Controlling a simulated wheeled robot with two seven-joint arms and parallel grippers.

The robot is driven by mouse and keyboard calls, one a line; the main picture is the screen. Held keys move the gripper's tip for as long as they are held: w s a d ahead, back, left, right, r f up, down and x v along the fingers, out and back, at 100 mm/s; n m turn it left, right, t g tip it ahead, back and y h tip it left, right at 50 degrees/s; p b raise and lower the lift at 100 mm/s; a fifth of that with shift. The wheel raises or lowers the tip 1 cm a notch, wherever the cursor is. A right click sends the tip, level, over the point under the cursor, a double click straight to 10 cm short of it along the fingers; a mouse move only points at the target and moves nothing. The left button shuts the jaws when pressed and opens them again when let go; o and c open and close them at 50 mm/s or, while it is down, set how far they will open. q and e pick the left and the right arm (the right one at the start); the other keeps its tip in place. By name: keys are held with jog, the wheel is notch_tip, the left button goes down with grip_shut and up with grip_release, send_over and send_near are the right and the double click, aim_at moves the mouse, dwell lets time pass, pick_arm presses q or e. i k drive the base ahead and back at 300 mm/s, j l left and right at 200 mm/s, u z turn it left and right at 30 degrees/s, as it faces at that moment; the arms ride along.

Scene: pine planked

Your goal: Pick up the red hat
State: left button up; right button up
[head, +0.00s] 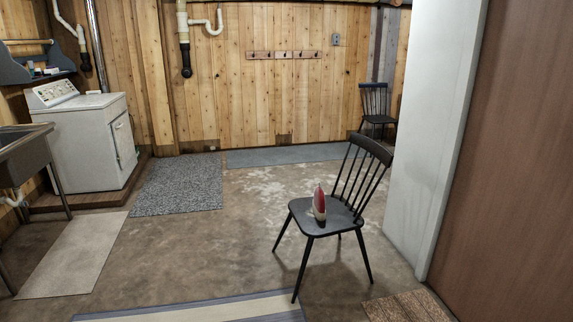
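A small, upright, pointed object (319,203), red with pale and dark parts, stands on the seat of a black wooden chair (336,222). It is the only red thing in view. It is too small to tell for sure that it is a hat; its shape also resembles a clothes iron. It stands near the middle of the seat, in front of the spindle back, and nothing covers it. Neither of my grippers shows in the head view.
A white pillar (425,140) and brown panel (520,170) stand right of the chair. A second chair (376,106) is at the back wall. A white washer (85,140) and a sink (22,150) are at left. Flat mats (180,184) lie on open concrete floor (200,255).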

aim_at(319, 202)
jog(key=i, duration=1.45)
jog(key=i+z, duration=0.15)
jog(key=i, duration=0.35)
jog(key=i+j+z, duration=0.1)
jog(key=i, duration=0.35)
jog(key=i+j+z, duration=0.15)
jog(key=i, duration=0.3)
jog(key=i+j+z, duration=0.2)
jog(key=i, duration=0.15)
jog(key=i+j+z, duration=0.2)
jog(key=i, duration=0.15)
